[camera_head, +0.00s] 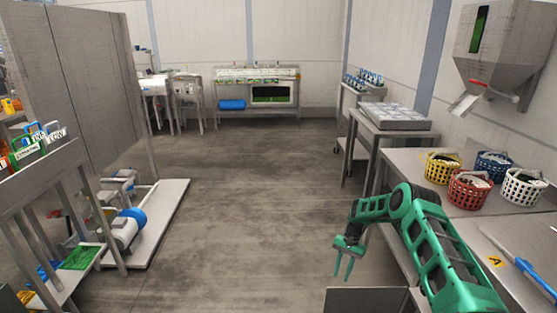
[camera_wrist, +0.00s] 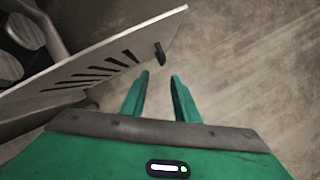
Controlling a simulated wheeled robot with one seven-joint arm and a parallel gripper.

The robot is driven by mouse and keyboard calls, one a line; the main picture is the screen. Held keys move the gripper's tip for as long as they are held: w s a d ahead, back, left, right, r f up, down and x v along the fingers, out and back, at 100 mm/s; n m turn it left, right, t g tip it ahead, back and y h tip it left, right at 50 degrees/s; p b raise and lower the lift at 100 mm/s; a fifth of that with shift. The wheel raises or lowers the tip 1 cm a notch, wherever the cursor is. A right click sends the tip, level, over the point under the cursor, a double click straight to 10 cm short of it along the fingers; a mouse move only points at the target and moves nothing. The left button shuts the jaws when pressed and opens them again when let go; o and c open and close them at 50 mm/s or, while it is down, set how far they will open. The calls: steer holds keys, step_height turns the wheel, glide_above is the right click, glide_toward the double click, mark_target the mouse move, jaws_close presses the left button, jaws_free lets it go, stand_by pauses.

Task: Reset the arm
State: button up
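My green arm reaches in from the lower right in the head view and bends over beside the right-hand table. My gripper (camera_head: 344,268) hangs fingers down in front of that table, over the floor. In the wrist view my gripper (camera_wrist: 158,78) has its two green fingers parted, with bare floor between the tips. It is open and holds nothing. A grey slotted metal panel (camera_wrist: 110,62) lies just beyond the fingers, to the left; whether it is part of me I cannot tell.
The right-hand table (camera_head: 408,165) bears a yellow basket (camera_head: 443,167), a red basket (camera_head: 467,190), a blue basket (camera_head: 493,166) and a white basket (camera_head: 523,187). A dispenser (camera_head: 505,45) hangs above. A rack (camera_head: 75,170) stands left. The middle floor (camera_head: 240,190) is clear.

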steer(key=s+d+r+n+h, duration=0.1)
steer(key=s+d+r, duration=0.15)
steer(key=r, duration=0.95)
steer(key=s+d+r+h, duration=0.1)
steer(key=d+r, duration=0.3)
steer(key=r, duration=0.8)
steer(key=s+d+r+t+h, duration=0.1)
steer(key=s+d+r, duration=0.2)
steer(key=s+r, duration=0.35)
steer(key=s+d+r, duration=0.2)
steer(key=s+r, duration=0.2)
steer(key=r, duration=0.5)
steer(key=s+d+r+t, duration=0.1)
steer(key=s+r, duration=0.4)
steer(key=s, duration=0.4)
steer(key=s+d+r, duration=0.1)
steer(key=s+r, duration=0.5)
steer(key=s, duration=0.4)
steer(key=s+a, duration=0.2)
steer(key=s, duration=0.7)
steer(key=s+a+f+t, duration=0.1)
steer(key=s, duration=0.8)
steer(key=shift+a+y, duration=0.35)
steer(key=shift+y, duration=0.05)
steer(key=shift+s+f, duration=0.1)
